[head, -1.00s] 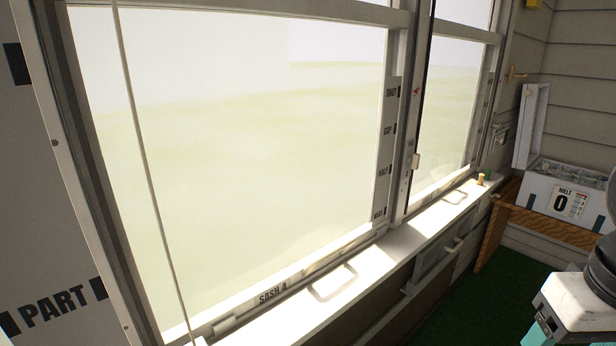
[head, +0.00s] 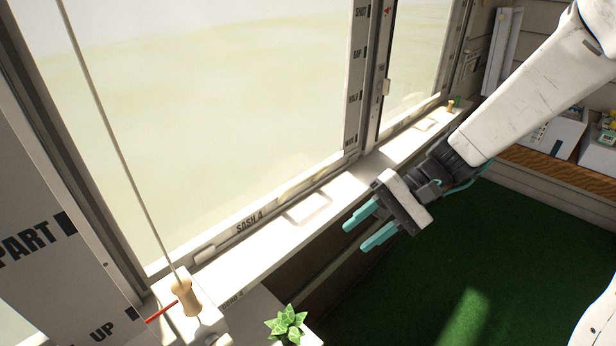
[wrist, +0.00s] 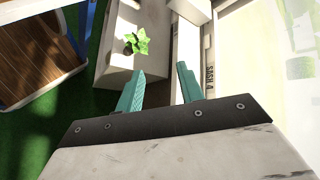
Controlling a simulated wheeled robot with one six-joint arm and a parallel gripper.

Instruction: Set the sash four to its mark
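Sash four is the large window pane whose bottom rail, lettered SASH 4 (head: 248,224), sits low, close along the white sill; its lettering also shows in the wrist view (wrist: 210,73). A pale loop handle (head: 306,207) is at the rail, washed out by sunlight. A cord with a wooden knob (head: 186,298) hangs at lower left, beside a red pointer (head: 161,312). My gripper (head: 355,237) is open and empty, right of the handle and apart from it.
A board (head: 45,250) lettered PART and UP stands at left. A potted plant (head: 287,324) is below the sill; it shows in the wrist view (wrist: 137,42). Boxes on a wooden shelf (head: 545,160) stand at far right. Green floor (head: 460,260) is open.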

